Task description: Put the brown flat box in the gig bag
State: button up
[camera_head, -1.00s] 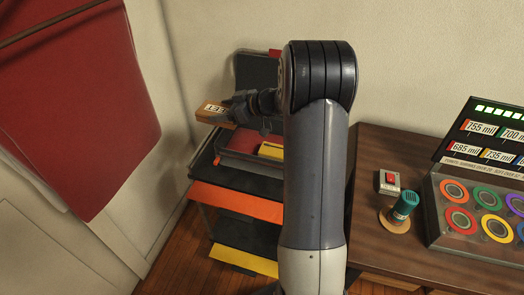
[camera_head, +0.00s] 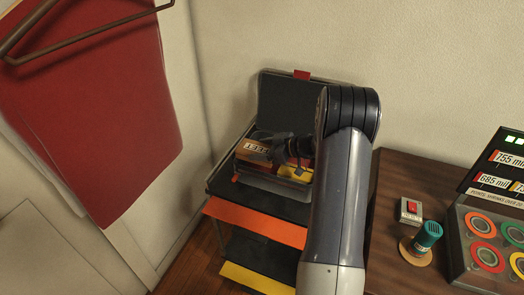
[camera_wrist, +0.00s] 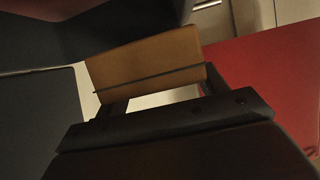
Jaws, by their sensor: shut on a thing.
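The brown flat box (camera_head: 255,144) with a pale label is held in my gripper (camera_head: 270,152) over the left part of an open dark case, which I take as the gig bag (camera_head: 291,108). The bag's lid stands up against the wall with a red tab on top. I cannot tell whether the box touches the bag's inside. In the wrist view the box (camera_wrist: 150,62) sits tilted between the two fingers (camera_wrist: 160,97), a dark strap or line across it. A yellow item (camera_head: 294,174) lies in the bag beside my gripper; my arm partly hides the bag's right side.
The bag rests on a cart with an orange shelf edge (camera_head: 255,222) and a yellow one (camera_head: 257,279). A wooden desk (camera_head: 390,245) at right holds a red-switch box (camera_head: 411,210), a green-topped item (camera_head: 427,236) and a panel with coloured rings. Red cloth hangs at left.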

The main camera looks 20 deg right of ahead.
jog(key=shift+f, duration=0.25)
jog(key=shift+f, duration=0.55)
jog(key=o, duration=1.1)
jog(key=shift+c, duration=0.2)
jog(key=shift+r, duration=0.2)
jog(key=v, duration=1.2)
jog(key=shift+r, duration=0.35)
